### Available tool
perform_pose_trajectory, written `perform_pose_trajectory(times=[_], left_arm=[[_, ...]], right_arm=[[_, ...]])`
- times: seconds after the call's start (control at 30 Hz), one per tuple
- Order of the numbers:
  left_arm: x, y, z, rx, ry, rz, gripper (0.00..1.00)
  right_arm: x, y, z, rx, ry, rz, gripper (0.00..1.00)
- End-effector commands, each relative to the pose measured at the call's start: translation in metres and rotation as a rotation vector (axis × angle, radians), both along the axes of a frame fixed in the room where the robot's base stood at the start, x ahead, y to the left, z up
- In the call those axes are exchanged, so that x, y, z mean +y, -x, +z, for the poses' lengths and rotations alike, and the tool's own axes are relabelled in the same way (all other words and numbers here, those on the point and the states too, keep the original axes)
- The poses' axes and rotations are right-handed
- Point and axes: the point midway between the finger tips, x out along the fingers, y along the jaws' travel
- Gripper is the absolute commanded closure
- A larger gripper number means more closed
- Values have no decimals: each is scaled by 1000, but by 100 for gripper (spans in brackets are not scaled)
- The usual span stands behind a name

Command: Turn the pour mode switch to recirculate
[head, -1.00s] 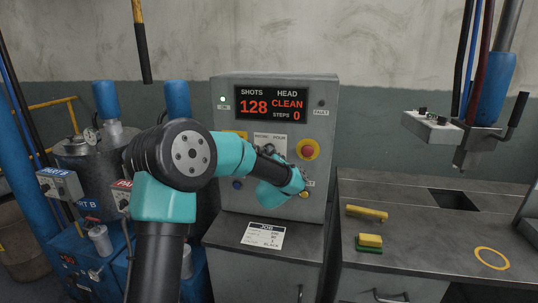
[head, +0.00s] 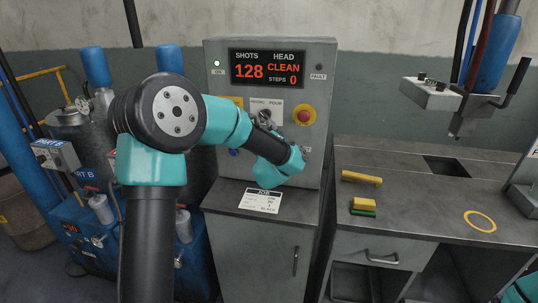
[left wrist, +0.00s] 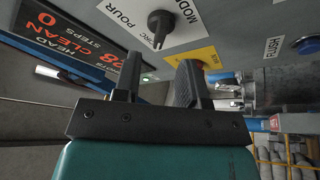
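The control panel (head: 215,130) carries a white label plate (head: 280,103) lettered RECIRC and POUR. The pour mode switch (left wrist: 160,28) is a black knob on that plate in the left wrist view, its pointer end toward the RECIRC/POUR lettering; I cannot tell its exact setting. My left gripper (left wrist: 162,60) is open and empty, its two dark fingers apart, short of the knob and not around it. My right gripper is not in view.
A red stop button (head: 304,115) on yellow sits right of the switch. The display (head: 267,69) above reads 128 and CLEAN. A blue button (left wrist: 306,45) lies by the FLUSH label. A job card (head: 260,201) is on the cabinet below. The bench (head: 415,205) holds yellow items.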

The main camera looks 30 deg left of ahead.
Motion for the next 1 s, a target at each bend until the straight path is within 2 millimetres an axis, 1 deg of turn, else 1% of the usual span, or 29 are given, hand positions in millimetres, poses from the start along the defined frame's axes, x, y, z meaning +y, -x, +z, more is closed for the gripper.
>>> perform_pose_trajectory(times=[0.03,0.3,0.53,0.7,1.0], left_arm=[[-6,8,-3,2,0,-1,62],[-32,51,-17,1,0,-3,62],[-52,84,-28,2,1,-2,62],[-59,97,-31,0,0,-1,62],[-60,99,-32,-1,0,1,62]], right_arm=[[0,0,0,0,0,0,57],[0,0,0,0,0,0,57],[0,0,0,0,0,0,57],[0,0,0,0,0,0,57],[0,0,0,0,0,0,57]])
